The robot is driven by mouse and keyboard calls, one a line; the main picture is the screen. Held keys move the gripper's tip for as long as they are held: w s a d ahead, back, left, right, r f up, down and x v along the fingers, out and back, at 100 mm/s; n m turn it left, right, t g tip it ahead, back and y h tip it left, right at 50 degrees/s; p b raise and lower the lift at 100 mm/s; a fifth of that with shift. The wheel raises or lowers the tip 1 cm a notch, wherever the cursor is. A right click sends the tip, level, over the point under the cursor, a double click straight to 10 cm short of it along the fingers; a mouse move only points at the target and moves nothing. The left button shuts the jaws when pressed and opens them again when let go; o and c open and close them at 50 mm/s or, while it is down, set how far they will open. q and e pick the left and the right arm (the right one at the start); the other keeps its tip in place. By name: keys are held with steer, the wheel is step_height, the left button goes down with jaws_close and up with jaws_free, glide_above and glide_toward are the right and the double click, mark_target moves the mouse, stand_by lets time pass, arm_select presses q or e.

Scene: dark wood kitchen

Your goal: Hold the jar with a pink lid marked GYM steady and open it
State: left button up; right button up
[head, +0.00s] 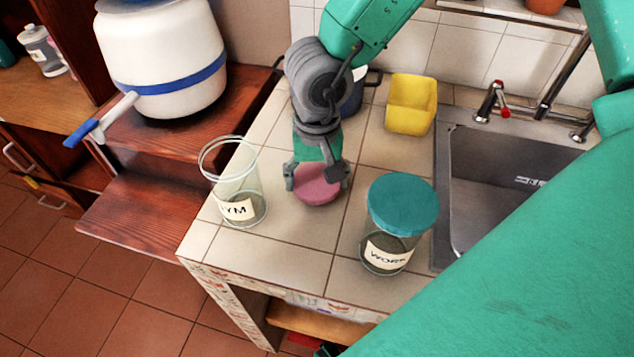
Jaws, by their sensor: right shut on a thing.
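The jar marked GYM (238,209) stands upright and open-topped near the left edge of the tiled counter. It is clear glass with a white label, part of which is turned from view, and some dark contents at the bottom. The pink lid (316,193) is off the jar, to its right. My right gripper (317,182) points down and is shut on the pink lid, with a finger on either side. Whether the lid touches the counter, I cannot tell. My left gripper is not in view.
A jar marked WORK (391,250) with a teal lid (403,202) stands on the counter (285,240) to the right. Behind are a yellow container (410,103) and a dark blue pot (352,96). A sink (510,180) lies right; a white dispenser (165,60) stands left.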

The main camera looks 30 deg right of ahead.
mark_target(316, 182)
steer(key=shift+a+f, duration=0.15)
steer(key=shift+f, duration=0.5)
steer(key=shift+a+r, duration=0.15)
steer(key=shift+a, duration=0.05)
steer(key=shift+d, duration=0.1)
steer(key=o, duration=1.3)
steer(key=shift+d, duration=0.15)
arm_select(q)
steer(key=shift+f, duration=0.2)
arm_select(e)
steer(key=shift+d+f, duration=0.15)
steer(key=shift+f, duration=0.05)
steer(key=shift+r, duration=0.15)
arm_select(q)
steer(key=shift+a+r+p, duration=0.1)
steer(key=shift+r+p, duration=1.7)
steer(key=shift+p, duration=0.05)
arm_select(e)
steer(key=shift+r, duration=6)
